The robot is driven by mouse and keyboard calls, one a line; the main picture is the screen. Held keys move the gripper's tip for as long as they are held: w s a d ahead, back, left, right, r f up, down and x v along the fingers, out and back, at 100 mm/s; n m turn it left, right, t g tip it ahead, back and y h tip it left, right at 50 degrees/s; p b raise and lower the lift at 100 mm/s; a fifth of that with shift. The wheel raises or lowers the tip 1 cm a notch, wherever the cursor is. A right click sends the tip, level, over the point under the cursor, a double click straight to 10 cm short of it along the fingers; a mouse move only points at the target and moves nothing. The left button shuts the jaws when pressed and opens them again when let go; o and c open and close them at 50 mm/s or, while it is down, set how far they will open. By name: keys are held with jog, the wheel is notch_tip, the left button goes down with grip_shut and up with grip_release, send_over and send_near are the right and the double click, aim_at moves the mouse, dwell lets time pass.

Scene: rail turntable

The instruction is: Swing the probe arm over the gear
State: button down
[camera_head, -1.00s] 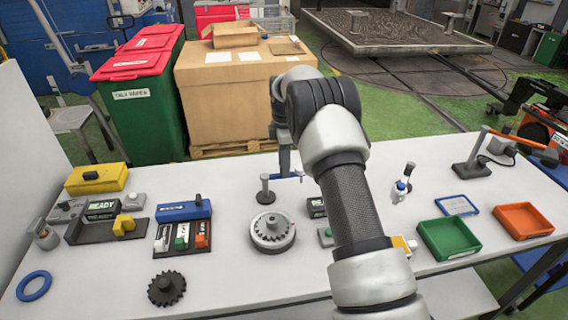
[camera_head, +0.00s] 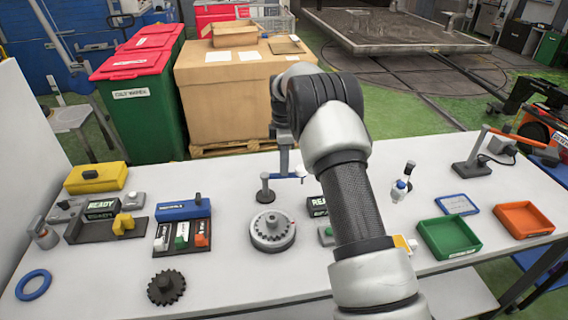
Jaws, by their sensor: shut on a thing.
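The gear (camera_head: 271,229) is a grey toothed wheel lying on a round base near the middle of the table. The probe stand (camera_head: 265,189) is a dark post on a round foot just behind the gear. Its thin blue probe arm (camera_head: 280,177) points right from the post, behind the gear rather than over it. My gripper (camera_head: 290,174) is at the far side of the table, shut on the probe arm near its outer part. The fingertips are small and partly hidden.
A black gear (camera_head: 166,288) and a blue ring (camera_head: 34,285) lie at the front left. Panels with blocks (camera_head: 182,236) stand left of the grey gear. A green tray (camera_head: 449,237) and an orange tray (camera_head: 524,220) are at right. My forearm hides part of the table.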

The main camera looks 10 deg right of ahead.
jog(key=shift+s+a+m+b, duration=0.3)
jog(key=shift+s+a+m, duration=0.7)
jog(key=shift+m, duration=1.85)
jog(key=shift+s+a+m+b, duration=0.35)
jog(key=shift+s+a+m, duration=0.65)
jog(key=shift+m, duration=1.8)
jog(key=shift+s+a+m+b, duration=0.3)
jog(key=shift+s+a+m, duration=0.7)
jog(key=shift+m, duration=1.85)
jog(key=shift+w+a, duration=0.2)
jog(key=c, duration=1.6)
grip_release()
jog(key=shift+r, duration=0.1)
notch_tip(320, 180, up, 17)
send_over(266, 177)
jog(key=s, duration=0.5)
jog(key=shift+a+r, duration=0.15)
jog(key=shift+a, duration=0.05)
